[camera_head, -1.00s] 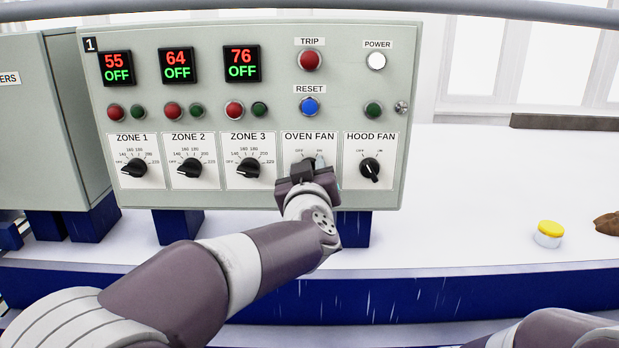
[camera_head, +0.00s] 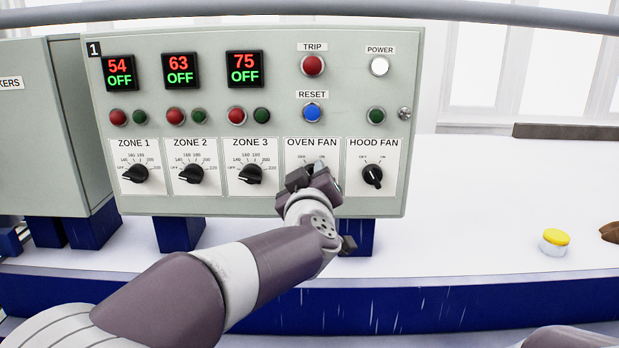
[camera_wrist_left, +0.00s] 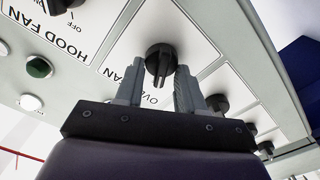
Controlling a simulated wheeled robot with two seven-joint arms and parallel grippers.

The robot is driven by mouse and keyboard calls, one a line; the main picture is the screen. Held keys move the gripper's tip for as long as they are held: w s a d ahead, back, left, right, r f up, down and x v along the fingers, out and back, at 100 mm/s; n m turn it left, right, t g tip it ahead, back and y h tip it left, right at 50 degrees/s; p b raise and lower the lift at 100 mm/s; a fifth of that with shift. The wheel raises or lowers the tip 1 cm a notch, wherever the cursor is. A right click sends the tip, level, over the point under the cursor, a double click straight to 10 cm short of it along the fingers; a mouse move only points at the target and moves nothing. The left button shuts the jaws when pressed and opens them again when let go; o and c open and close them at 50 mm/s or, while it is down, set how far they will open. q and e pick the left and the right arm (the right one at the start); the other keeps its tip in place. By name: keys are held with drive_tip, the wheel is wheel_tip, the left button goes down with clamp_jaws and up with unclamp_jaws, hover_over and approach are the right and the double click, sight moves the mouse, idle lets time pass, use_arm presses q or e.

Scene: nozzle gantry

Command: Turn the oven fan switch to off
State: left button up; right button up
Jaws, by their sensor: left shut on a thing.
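The oven fan switch is a black rotary knob on a white plate labelled OVEN FAN (camera_head: 311,143). In the head view my left gripper (camera_head: 313,174) covers most of it. In the left wrist view the oven fan knob (camera_wrist_left: 160,57) shows between the tips of my left gripper (camera_wrist_left: 160,82). The fingers are closed on the knob's grip bar, one on each side. The gripper looks rolled to one side in the head view. Which mark the knob points to is hidden. My right gripper is not in view.
The hood fan knob (camera_head: 372,175) is close on the right and the zone 3 knob (camera_head: 251,174) on the left. Red TRIP (camera_head: 312,66) and blue RESET (camera_head: 312,113) buttons sit above. A yellow-topped button (camera_head: 555,240) stands on the white table at right.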

use_arm(q)
drive_tip(key=o, duration=1)
drive_tip(key=s+b, duration=0.3)
drive_tip(key=s, duration=0.9)
drive_tip(key=shift+s+b, duration=0.3)
drive_tip(key=shift+b, duration=0.05)
drive_tip(key=shift+d+f, duration=0.1)
